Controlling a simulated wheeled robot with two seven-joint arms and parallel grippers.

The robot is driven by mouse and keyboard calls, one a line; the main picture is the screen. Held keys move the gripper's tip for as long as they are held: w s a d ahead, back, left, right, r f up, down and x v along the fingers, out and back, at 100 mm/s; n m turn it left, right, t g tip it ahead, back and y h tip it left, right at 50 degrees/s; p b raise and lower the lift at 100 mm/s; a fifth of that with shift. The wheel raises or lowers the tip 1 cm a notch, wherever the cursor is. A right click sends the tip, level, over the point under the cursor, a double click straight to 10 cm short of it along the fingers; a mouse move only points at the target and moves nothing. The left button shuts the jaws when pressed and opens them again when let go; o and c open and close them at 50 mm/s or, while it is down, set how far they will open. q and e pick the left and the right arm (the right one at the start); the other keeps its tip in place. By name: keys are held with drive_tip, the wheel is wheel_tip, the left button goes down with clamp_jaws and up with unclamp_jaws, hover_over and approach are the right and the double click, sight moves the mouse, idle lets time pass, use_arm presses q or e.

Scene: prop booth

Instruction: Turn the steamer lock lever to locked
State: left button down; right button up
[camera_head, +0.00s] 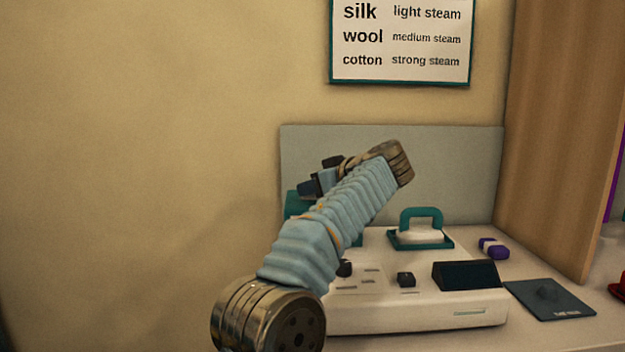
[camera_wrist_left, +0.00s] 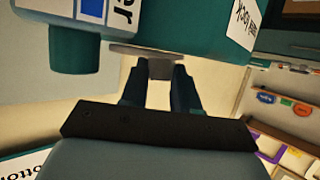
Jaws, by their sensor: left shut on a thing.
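The steamer is a teal body, mostly hidden behind my left arm in the head view (camera_head: 296,203). My left gripper (camera_wrist_left: 158,82) is shut on that lever, one teal finger on each side. In the head view my left gripper (camera_head: 312,186) is partly hidden by its own wrist, beside the steamer. Whether the lever stands at locked I cannot tell. My right gripper is not in view.
A white console (camera_head: 420,312) with a dark screen and black knobs stands on the table. A teal-handled iron-like thing (camera_head: 421,222) sits on it. A purple block (camera_head: 494,248) and a dark mat (camera_head: 548,299) lie to the right. A grey panel (camera_head: 470,170) stands behind.

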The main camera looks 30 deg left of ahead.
use_arm(q)
drive_tip(key=shift+w+d+f+n+g+p, duration=0.1)
drive_tip(key=shift+f+n+g+p, duration=0.2)
drive_tip(key=shift+n+g, duration=0.4)
drive_tip(key=c, duration=0.8)
unclamp_jaws()
drive_tip(key=shift+c, duration=0.2)
drive_tip(key=shift+r, duration=0.1)
drive_tip(key=shift+r, duration=0.1)
